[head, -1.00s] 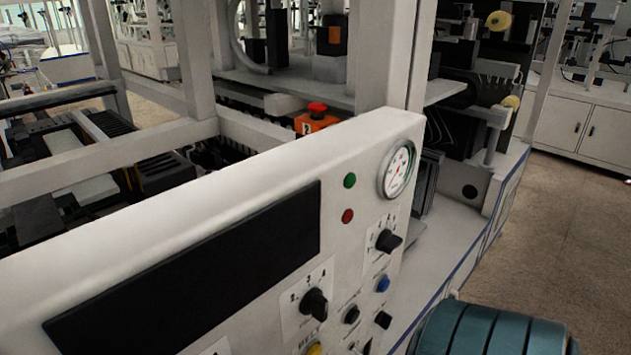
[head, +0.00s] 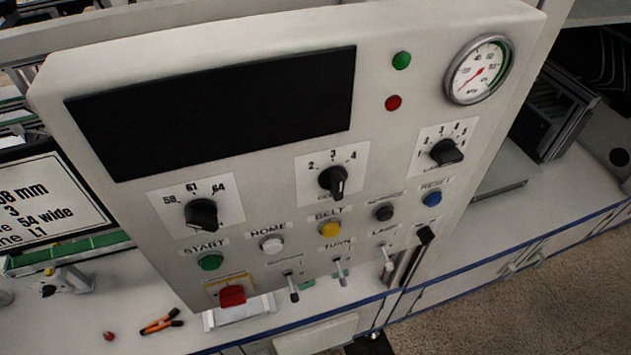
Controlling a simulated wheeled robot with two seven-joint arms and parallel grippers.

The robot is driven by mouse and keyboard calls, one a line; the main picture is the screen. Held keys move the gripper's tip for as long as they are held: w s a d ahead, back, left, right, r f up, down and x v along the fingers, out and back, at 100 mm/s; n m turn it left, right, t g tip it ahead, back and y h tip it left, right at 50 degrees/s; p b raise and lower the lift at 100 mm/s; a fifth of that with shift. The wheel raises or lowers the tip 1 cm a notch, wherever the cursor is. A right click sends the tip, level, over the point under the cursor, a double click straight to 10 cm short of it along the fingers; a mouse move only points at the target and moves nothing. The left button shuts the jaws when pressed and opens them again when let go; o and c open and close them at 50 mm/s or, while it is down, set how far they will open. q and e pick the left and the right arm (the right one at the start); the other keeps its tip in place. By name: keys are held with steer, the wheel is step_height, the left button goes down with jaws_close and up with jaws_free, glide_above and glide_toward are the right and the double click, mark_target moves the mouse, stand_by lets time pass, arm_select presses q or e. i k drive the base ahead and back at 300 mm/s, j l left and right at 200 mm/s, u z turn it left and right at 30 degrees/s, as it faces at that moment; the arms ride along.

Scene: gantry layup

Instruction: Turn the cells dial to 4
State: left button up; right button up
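The middle dial (head: 333,181) is a black knob on a white plate marked 2, 3 and 4. It is on the light grey control panel (head: 235,55) in the head view. The word under this knob is too small and partly covered to read, but its 2–4 scale fits the cells dial. I cannot tell for sure which number the knob points to. Neither of my grippers is in view, and nothing touches the dial.
A left dial (head: 201,214) marked 58, 61, 64 and a right dial (head: 446,152) flank it. Below are a yellow button (head: 330,229), a green button (head: 210,262) and toggle switches. A gauge (head: 478,69) is at upper right. Orange-handled pliers (head: 161,322) lie on the bench.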

mark_target(333, 179)
steer(key=l+u, duration=0.3)
steer(key=k+u, duration=0.1)
steer(key=u, duration=0.25)
steer(key=k+l+u, duration=0.25)
steer(key=l, duration=0.35)
steer(key=k+l+u, duration=0.2)
steer(key=k+l, duration=1.45)
steer(key=i+l+u, duration=0.05)
steer(key=l, duration=0.1)
